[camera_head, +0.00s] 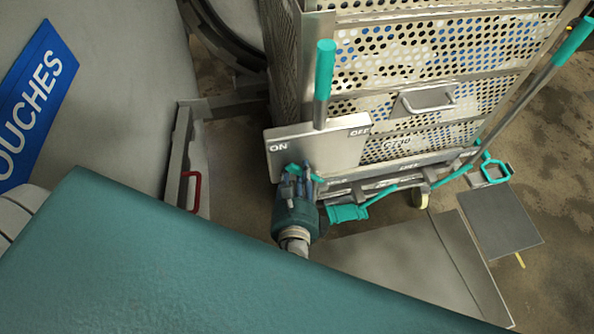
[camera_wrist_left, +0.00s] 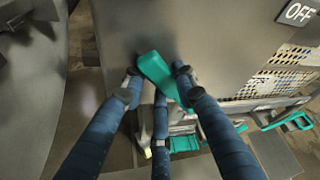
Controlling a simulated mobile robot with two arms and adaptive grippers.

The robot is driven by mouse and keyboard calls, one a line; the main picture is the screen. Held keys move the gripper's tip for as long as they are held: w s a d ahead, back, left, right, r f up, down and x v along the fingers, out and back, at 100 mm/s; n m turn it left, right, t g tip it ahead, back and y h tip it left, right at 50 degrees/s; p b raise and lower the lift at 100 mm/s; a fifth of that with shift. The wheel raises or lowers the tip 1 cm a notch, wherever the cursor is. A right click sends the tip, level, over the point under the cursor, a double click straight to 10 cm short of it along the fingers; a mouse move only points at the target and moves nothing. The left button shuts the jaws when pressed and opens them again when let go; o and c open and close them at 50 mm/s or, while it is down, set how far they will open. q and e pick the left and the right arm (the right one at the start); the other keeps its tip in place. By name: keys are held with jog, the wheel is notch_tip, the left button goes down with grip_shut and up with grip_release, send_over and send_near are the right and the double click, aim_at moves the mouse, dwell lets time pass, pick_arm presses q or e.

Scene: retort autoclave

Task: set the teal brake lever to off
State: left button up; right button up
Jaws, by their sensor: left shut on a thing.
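The teal brake lever (camera_head: 307,174) is at the lower edge of a grey plate (camera_head: 318,150) marked ON at its left and OFF at its right. The lever is nearer the ON side in the head view. My left gripper (camera_head: 298,178) is shut on the lever and hides much of it. In the left wrist view the dark blue fingers (camera_wrist_left: 160,92) close around the teal lever (camera_wrist_left: 158,72), which slants down to the right. The OFF label (camera_wrist_left: 298,12) shows at the upper right there. My right gripper is not in view.
A perforated metal cage trolley (camera_head: 425,50) stands behind the plate. A teal-gripped upright bar (camera_head: 324,72) rises near the plate, and another (camera_head: 573,42) is at right. A teal pedal (camera_head: 347,212) lies low beside my gripper. A red handle (camera_head: 191,190) is at left.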

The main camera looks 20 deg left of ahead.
pick_arm(q)
grip_shut()
jog(key=shift+r+p, duration=0.25)
jog(key=shift+p, duration=0.1)
jog(key=w+d+r+m+g+p, duration=0.1)
jog(key=p, duration=0.4)
jog(key=shift+r+m+y, duration=0.15)
jog(key=shift+m+y, duration=0.15)
jog(key=shift+d, duration=0.1)
jog(key=shift+f, duration=0.2)
jog(key=o, duration=1.1)
grip_release()
